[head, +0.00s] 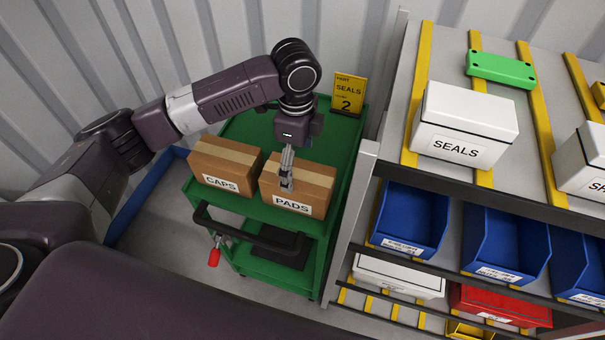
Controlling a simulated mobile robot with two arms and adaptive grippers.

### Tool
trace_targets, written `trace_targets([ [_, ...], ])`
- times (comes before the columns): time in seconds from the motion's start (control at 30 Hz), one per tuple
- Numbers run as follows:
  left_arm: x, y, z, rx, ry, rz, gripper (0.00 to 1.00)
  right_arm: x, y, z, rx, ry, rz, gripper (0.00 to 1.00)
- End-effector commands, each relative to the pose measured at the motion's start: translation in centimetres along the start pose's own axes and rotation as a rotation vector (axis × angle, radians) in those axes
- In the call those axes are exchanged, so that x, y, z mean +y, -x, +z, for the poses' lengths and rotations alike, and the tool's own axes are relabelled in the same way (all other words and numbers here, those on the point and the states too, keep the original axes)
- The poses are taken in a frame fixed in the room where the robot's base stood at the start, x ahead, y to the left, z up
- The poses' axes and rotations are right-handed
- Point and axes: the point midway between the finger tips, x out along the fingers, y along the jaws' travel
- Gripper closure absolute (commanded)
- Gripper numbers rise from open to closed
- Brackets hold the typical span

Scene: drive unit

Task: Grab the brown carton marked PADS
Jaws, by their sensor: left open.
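The brown carton marked PADS (315,184) sits on the top of a green cart, at the right of a second brown carton marked CAPS (224,166). My left gripper (286,185) points down at the PADS carton. Its fingers overlap the carton's left part in the head view, and they hide a little of its top and front. The jaws are open, and nothing shows held in them. I cannot tell whether the fingertips touch the carton. My right gripper is not in view.
The green cart (338,150) has a black handle (255,236) at its front and a yellow SEALS 2 sign (348,94) at its back. A rack at the right holds a white SEALS box (463,126) and blue bins (411,215). Bare cart top lies behind the cartons.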

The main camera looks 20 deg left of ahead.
Motion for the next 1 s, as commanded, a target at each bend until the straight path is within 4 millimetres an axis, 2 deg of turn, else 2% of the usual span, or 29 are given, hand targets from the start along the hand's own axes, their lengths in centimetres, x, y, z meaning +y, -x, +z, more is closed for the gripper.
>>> trace_targets([
  [0.13, 0.1, -1.7, 0.0, 0.0, 0.0, 0.004, 0.11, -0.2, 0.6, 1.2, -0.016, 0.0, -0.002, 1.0],
  [0.3, -0.4, -3.6, 0.0, -0.001, 0.001, 0.004, 0.11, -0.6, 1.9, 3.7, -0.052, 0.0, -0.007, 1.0],
  [0.4, -0.7, -5.2, -0.1, -0.002, 0.001, 0.005, 0.11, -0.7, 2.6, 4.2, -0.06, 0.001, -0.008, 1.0],
  [0.57, -0.7, -7.0, 0.0, -0.001, -0.001, 0.002, 0.11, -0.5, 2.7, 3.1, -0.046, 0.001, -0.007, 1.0],
  [0.7, -0.7, -7.2, 0.0, -0.001, -0.002, 0.0, 0.11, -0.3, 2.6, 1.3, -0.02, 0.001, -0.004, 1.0],
  [0.8, -0.7, -7.2, 0.0, -0.001, -0.001, 0.0, 0.11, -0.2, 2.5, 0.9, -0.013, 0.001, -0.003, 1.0],
  [1.0, -0.8, -7.2, 0.0, -0.001, -0.001, 0.0, 0.32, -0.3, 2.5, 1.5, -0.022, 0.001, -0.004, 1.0],
])
